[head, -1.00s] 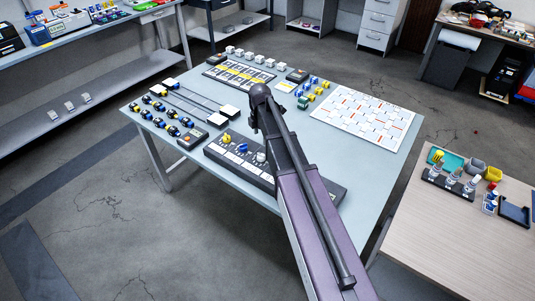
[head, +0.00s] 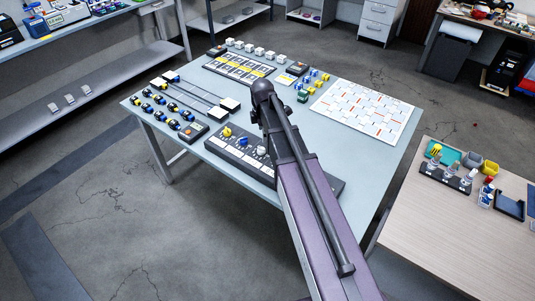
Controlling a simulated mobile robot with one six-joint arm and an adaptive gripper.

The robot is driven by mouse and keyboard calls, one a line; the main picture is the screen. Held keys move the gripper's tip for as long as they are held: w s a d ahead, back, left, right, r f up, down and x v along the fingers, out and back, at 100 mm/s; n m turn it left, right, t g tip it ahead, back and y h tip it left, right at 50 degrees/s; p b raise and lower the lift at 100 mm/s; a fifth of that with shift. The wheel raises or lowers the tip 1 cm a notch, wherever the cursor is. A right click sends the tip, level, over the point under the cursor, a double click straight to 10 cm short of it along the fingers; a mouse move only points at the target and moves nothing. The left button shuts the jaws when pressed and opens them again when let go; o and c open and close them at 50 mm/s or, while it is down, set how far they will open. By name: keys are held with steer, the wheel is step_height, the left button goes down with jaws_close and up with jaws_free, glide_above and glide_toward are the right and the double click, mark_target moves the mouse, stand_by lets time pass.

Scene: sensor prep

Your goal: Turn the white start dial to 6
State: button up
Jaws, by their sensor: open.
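The white start dial (head: 261,150) is on a dark control panel (head: 224,154) at the front of the grey table, just left of my arm. It is too small for its setting to be read. A yellow dial (head: 227,131) and a blue dial (head: 243,141) are on the same panel to its left. My arm reaches over the panel and covers its middle part. My gripper does not show; the arm hides whatever is beyond its dark joint.
A small box with an orange button (head: 192,132) stands left of the panel, beside several blue-black parts. Rails with white blocks (head: 230,104) lie behind. A patterned white sheet (head: 366,111) is at right. A wooden table (head: 440,235) stands at front right.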

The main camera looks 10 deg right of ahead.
steer(key=s+f+m+b, duration=0.2)
steer(key=s+m, duration=0.5)
steer(key=shift+s+f, duration=0.3)
steer(key=shift+s, duration=0.05)
stand_by(0.7)
steer(key=s+m, duration=1)
steer(key=shift+s+a+m, duration=0.15)
steer(key=shift+s+m, duration=0.1)
steer(key=shift+m, duration=0.05)
stand_by(1.4)
